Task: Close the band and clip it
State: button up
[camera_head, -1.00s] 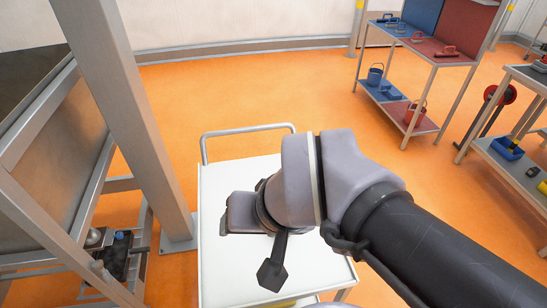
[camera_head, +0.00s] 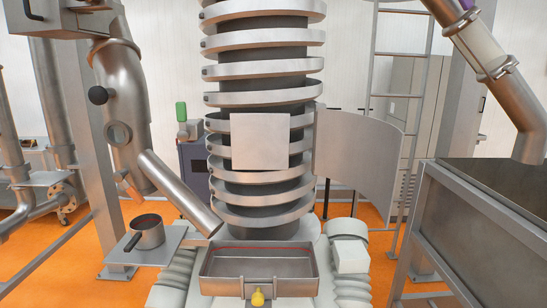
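A metal column (camera_head: 262,195) wrapped in several stacked pale rings stands in the middle of the view. A wide curved metal band (camera_head: 358,150) stands out to the right from the column at mid height, swung open, its free end away from the column. A flat square plate (camera_head: 260,141) covers the front of the column at the same height. Small dark fittings show at the left ends of several rings. I cannot make out a clip on the open band. My gripper is not in view.
A saucepan (camera_head: 147,231) stands on a side shelf (camera_head: 165,247) at the left, near a slanted pipe (camera_head: 180,192). A dark-topped hopper (camera_head: 455,240) and a sloping chute (camera_head: 490,65) occupy the right.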

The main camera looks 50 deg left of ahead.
aim_at(364, 153)
jog(key=i+u, duration=0.3)
jog(key=u, duration=0.15)
jog(key=i+l+u, duration=0.1)
jog(key=i+u, duration=0.15)
jog(key=u, duration=0.15)
jog(key=i+l+u, duration=0.2)
jog(key=u, duration=0.25)
jog(key=i+l+u, duration=0.25)
jog(key=u, duration=0.15)
jog(key=i+l+u, duration=0.15)
jog(key=l+u, duration=0.3)
jog(key=i+l+u, duration=0.1)
jog(key=l+u, duration=0.2)
jog(key=u, duration=0.15)
